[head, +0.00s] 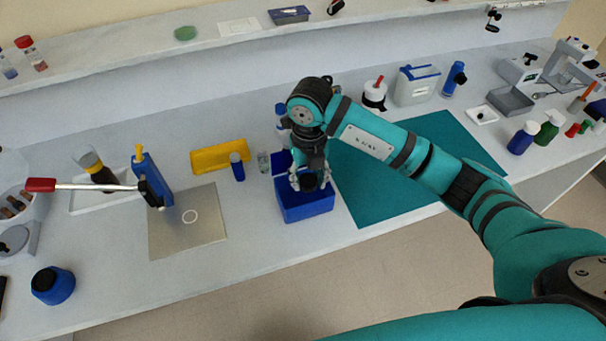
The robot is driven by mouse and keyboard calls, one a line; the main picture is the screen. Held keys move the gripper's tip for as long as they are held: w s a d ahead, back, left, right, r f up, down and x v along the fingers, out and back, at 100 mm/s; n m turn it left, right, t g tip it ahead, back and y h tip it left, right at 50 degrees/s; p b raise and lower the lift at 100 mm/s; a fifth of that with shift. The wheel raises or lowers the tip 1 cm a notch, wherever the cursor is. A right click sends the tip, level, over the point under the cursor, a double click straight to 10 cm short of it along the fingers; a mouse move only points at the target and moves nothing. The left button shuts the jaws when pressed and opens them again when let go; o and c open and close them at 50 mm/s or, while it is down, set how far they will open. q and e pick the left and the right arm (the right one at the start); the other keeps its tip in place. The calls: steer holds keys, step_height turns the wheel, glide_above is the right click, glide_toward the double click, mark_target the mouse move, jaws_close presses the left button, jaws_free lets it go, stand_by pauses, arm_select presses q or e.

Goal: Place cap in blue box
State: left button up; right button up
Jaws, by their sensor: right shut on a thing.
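The blue box (303,211) stands open on the bench in the middle of the head view, with its blue lid raised at the back. My right gripper (309,177) points down over the box opening and is shut on a dark round cap (309,183). The cap shows between the fingers at the level of the box's rim or a little above; I cannot tell whether it touches the box. The gripper hides much of the box's inside. My left gripper is not in view.
A teal mat (395,180) lies right of the box. A grey mat (185,238) lies farther left, with a blue-black jar (53,285) near the front edge.

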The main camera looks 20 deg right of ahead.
mark_target(304, 180)
steer(key=shift+w+a, duration=0.1)
steer(key=shift+w, duration=0.9)
step_height(304, 180, down, 3)
steer(key=shift+f+p, duration=0.15)
steer(key=shift+p, duration=0.95)
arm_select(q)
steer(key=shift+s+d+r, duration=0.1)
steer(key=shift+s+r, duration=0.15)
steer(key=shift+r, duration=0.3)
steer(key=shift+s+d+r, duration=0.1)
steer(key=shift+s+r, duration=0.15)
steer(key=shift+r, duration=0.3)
arm_select(e)
steer(key=shift+w+f, duration=0.1)
steer(key=shift+f, duration=0.1)
arm_select(q)
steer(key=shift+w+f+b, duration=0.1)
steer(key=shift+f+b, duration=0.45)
steer(key=shift+b, duration=0.15)
arm_select(e)
steer(key=shift+f, duration=0.65)
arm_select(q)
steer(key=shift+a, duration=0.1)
arm_select(e)
steer(key=o, duration=0.7)
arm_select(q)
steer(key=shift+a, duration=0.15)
arm_select(e)
steer(key=shift+o, duration=0.2)
